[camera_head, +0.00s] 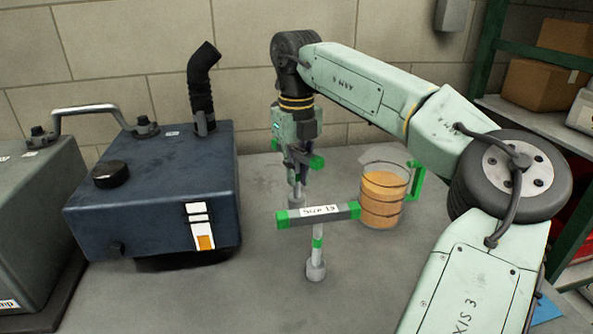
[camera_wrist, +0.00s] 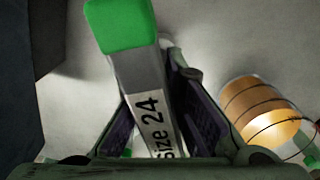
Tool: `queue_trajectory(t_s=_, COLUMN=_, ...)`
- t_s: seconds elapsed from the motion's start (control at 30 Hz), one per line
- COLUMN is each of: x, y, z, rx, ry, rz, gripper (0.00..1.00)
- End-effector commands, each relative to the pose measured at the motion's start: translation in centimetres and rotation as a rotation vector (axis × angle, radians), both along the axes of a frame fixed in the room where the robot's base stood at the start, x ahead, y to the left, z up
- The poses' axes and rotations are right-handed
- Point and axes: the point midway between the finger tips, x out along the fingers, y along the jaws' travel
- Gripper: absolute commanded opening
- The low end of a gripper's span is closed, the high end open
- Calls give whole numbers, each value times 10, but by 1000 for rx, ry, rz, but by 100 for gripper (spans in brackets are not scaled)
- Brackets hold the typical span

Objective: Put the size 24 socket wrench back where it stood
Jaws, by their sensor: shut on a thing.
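My gripper (camera_head: 297,156) is shut on the size 24 socket wrench (camera_head: 316,161), behind the size 19 wrench in the head view. In the wrist view, the wrench's grey bar with a green end cap and the label "size 24" (camera_wrist: 150,118) lies between my fingers (camera_wrist: 162,110). In the head view its shaft and socket go down toward the bench. I cannot tell whether the socket touches the bench. The size 19 socket wrench (camera_head: 318,214) stands upright on the bench in front, with a grey bar and green ends.
A glass jug of amber liquid (camera_head: 384,197) with a green handle stands just right of the wrenches; it also shows in the wrist view (camera_wrist: 262,110). A dark blue tank (camera_head: 150,190) with a black hose stands at left. The bench (camera_head: 260,290) is clear in front.

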Motion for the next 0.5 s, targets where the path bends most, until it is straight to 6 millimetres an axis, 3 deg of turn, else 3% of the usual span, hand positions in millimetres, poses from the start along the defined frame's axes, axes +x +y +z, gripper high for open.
queue_trajectory(t_s=0.5, x=0, y=0, z=-20, rx=1, ry=-1, rz=0, gripper=0)
